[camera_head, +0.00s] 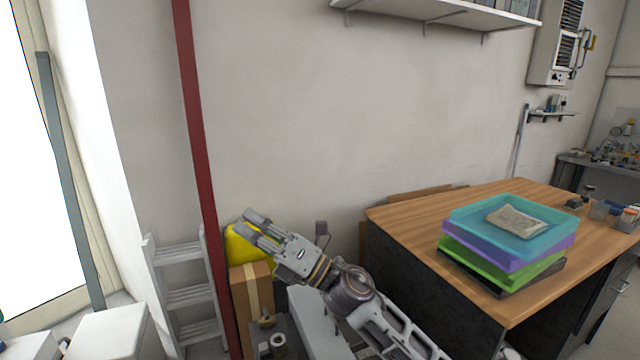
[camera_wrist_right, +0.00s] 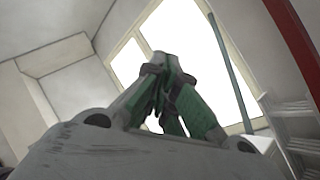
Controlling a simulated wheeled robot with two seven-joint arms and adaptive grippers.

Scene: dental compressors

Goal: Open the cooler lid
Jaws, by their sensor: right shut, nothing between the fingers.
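My right gripper (camera_head: 251,223) is raised in the middle of the head view, in front of a yellow object, and points up and to the left. It is shut and empty; in the right wrist view its fingers (camera_wrist_right: 168,68) come together against the bright window. A white box-like thing (camera_head: 108,332) is cut off at the lower left of the head view, well apart from the gripper. I cannot tell whether it is the cooler, and no lid can be made out clearly. My left gripper is not in view.
A wooden-topped table (camera_head: 412,212) with stacked coloured trays (camera_head: 470,222) stands at the right. A grey ladder (camera_head: 184,290) and a red post (camera_head: 196,130) stand left of my gripper. A cardboard box (camera_head: 250,295) and the yellow object (camera_head: 238,250) are behind it.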

